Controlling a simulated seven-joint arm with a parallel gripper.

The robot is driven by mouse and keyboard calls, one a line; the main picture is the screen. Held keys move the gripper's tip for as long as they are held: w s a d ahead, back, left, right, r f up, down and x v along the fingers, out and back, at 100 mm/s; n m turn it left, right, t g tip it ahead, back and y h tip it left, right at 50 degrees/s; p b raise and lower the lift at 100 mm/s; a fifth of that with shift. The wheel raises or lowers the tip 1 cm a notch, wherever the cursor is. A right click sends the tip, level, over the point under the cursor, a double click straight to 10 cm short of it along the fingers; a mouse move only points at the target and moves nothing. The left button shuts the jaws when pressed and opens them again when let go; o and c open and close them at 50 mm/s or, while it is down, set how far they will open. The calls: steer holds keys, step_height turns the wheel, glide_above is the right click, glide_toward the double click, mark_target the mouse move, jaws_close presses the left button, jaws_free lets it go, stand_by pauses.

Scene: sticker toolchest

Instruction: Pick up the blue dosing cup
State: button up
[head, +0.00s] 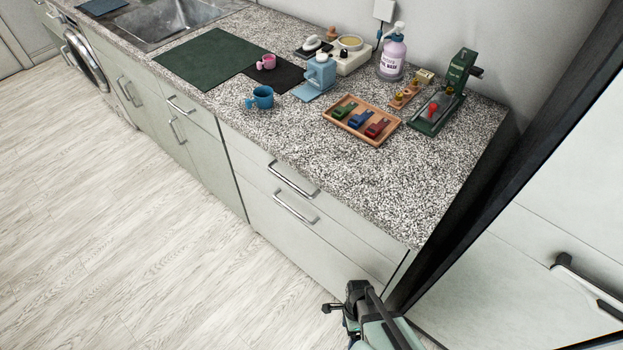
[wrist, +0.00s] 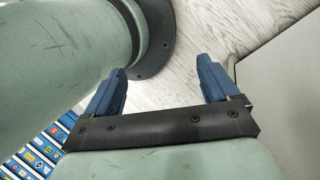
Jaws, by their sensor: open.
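The blue dosing cup (head: 263,97) stands upright on the speckled countertop, left of centre in the head view, with its handle pointing left. A pink cup (head: 268,61) sits behind it on a dark mat. My gripper (head: 338,314) is low at the bottom of the head view, in front of the drawers and far from the cup. In the wrist view my gripper (wrist: 161,72) shows two blue fingers spread apart with nothing between them. The blue cup does not show in the wrist view.
A wooden tray (head: 340,125) with coloured clips, a pump bottle (head: 392,54) and a green device (head: 455,75) are further right. The counter (head: 375,180) in front is clear. A green mat (head: 207,57) lies behind left.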

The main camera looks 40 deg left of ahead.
steer(key=s+a+r+n+h, duration=0.1)
steer(key=s+a+n, duration=0.2)
steer(key=s+a, duration=0.45)
steer(key=s+a+r+n+h, duration=0.1)
steer(key=s+a+n+h, duration=0.3)
steer(key=a, duration=0.7)
steer(key=w+a+r+m+y, duration=0.1)
steer(key=w+a+r+y, duration=0.15)
steer(key=a+r, duration=0.7)
steer(key=w+a+r+m+y, duration=0.1)
steer(key=w+a+r+y, duration=0.15)
steer(key=a+r, duration=0.75)
steer(key=w+a+r+m+t, duration=0.1)
steer(key=w+a+r, duration=0.5)
steer(key=a+r, duration=0.6)
step_height(320, 180, up, 35)
steer(key=m+t+y, duration=0.3)
steer(key=m, duration=0.2)
glide_above(261, 92)
steer(key=s+d, duration=0.1)
steer(key=d, duration=0.2)
steer(key=f, duration=0.7)
steer(key=shift+s+a+f, duration=0.1)
steer(key=shift+a+f, duration=0.35)
steer(key=shift+f, duration=1.25)
steer(key=shift+a+f, duration=0.15)
steer(key=shift+f, duration=1.25)
